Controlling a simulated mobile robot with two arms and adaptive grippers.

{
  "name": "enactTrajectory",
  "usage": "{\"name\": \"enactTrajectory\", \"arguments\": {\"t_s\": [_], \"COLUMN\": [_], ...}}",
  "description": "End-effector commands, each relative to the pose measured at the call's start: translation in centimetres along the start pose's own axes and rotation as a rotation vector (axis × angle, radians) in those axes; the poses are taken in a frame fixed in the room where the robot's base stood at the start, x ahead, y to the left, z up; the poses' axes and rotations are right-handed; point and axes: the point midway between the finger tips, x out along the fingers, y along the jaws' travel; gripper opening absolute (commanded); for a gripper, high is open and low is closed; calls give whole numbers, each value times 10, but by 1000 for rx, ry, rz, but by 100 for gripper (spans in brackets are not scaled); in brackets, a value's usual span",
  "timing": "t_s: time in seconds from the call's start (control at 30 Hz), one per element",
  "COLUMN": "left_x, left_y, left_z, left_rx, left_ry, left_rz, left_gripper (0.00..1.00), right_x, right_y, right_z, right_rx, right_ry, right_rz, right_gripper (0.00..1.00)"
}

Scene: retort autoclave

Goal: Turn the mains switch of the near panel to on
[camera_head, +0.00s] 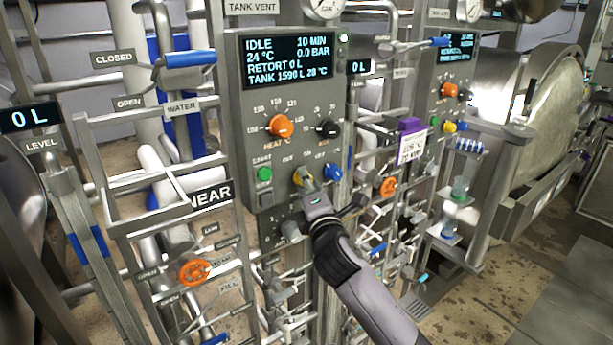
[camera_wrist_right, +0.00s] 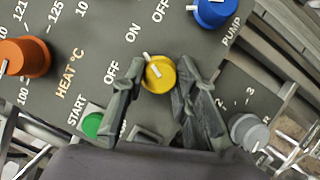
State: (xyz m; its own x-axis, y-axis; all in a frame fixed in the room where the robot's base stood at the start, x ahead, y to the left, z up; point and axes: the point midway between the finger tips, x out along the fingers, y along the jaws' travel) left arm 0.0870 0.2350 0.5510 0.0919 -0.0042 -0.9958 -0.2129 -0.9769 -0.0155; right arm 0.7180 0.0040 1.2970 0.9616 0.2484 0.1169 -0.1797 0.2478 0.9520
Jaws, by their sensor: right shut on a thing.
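The near panel (camera_head: 235,130) has a yellow knob (camera_wrist_right: 158,74) low on its face, between the green start button (camera_head: 264,174) and the blue pump knob (camera_head: 332,173). In the wrist view the labels OFF and ON are printed beside the yellow knob. Its white pointer is aimed between them, towards the upper left of that view. My right gripper (camera_head: 306,181) is at this knob, with one finger on each side, shut on it. The gripper partly hides the knob in the head view. My left gripper is not in view.
An orange heat knob (camera_head: 281,127) and a black knob (camera_head: 328,129) sit higher on the panel. Pipes, an orange valve wheel (camera_head: 195,272) and a NEAR sign (camera_head: 211,195) crowd the left. A second panel stands behind at right. Floor shows at lower right.

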Motion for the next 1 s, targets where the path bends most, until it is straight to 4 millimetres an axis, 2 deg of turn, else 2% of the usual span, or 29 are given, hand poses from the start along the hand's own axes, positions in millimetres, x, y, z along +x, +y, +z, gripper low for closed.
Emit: {"name": "enactTrajectory", "arguments": {"t_s": [0.2, 0.67, 0.7, 1.0], "left_x": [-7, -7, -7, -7], "left_y": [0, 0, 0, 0], "left_z": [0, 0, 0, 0], "left_rx": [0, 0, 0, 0], "left_ry": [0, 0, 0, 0], "left_rz": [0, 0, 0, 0], "left_gripper": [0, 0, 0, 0], "right_x": [0, 0, 0, 0], "right_y": [1, 0, 0, 0], "right_z": [0, 0, 0, 0], "right_rx": [50, 63, 62, 60], "right_ry": [0, 0, 0, 0], "right_rz": [-20, -25, -25, -25], "right_gripper": [0, 0, 28, 47]}}
